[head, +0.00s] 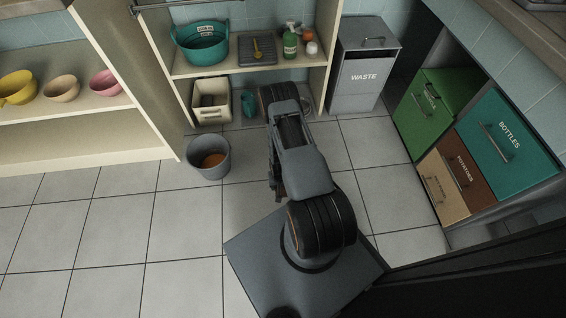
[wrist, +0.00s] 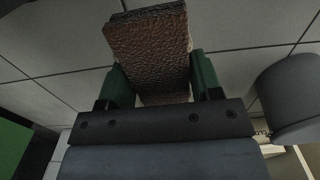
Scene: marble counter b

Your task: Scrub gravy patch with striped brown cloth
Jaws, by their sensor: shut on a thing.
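My gripper (wrist: 158,78) is shut on a brown, rough-textured folded cloth (wrist: 148,50), held between its two green fingers in the wrist view. Stripes on the cloth are hard to make out. In the head view my gripper (head: 278,188) hangs low over the tiled floor, right of the grey bucket, and is mostly hidden by my own arm. Grey floor tiles show behind the cloth in the wrist view; I cannot tell whether the cloth touches them. No gravy patch can be made out in either view.
A grey bucket (head: 208,170) with orange-brown contents stands left of my gripper; a grey round-sided thing (wrist: 290,98) is at the wrist view's right. Behind are a shelf unit (head: 250,68), a waste bin (head: 362,85) and coloured drawers (head: 440,100). Floor at left is clear.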

